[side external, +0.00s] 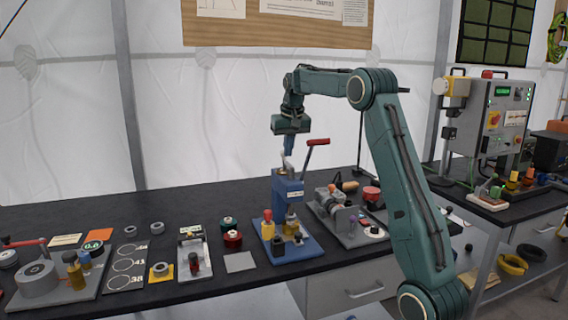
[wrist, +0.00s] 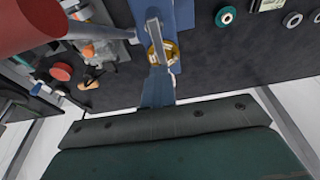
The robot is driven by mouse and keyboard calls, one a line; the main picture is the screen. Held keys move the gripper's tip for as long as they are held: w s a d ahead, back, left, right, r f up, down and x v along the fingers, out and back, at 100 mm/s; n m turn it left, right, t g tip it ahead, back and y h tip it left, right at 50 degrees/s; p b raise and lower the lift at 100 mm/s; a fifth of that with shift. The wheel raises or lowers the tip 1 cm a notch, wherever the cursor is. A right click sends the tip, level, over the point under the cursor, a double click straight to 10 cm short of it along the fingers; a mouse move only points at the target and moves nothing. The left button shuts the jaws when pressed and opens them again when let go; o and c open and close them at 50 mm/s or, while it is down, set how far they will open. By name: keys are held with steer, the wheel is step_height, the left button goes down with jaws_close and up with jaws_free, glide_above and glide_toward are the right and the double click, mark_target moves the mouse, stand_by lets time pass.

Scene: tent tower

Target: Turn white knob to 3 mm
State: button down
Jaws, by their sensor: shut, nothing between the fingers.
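A white round part (side external: 374,232), which looks like the white knob, sits low at the front right of a grey bench device (side external: 342,212). Any scale or number on it is too small to read. My gripper (side external: 288,153) points down with its fingers shut and empty, left of the knob and higher. Its fingertips are just above the top of the blue press (side external: 288,200); I cannot tell whether they touch it. In the wrist view my shut fingers (wrist: 157,76) are near the press's brass-coloured part (wrist: 163,52). I cannot make out the white knob there.
The press's red lever (side external: 318,142) rises just right of my gripper and fills the upper left of the wrist view (wrist: 30,25). A red-topped part (side external: 371,194) stands behind the grey device. Fixtures and loose parts cover the left bench (side external: 120,213).

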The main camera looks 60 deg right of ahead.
steer(key=shift+w+a, duration=0.15)
steer(key=shift+w, duration=0.05)
steer(key=shift+s+a, duration=0.25)
steer(key=shift+s, duration=0.05)
steer(key=shift+r, duration=0.1)
stand_by(0.3)
step_height(320, 180, up, 6)
steer(key=shift+f, duration=0.1)
stand_by(0.6)
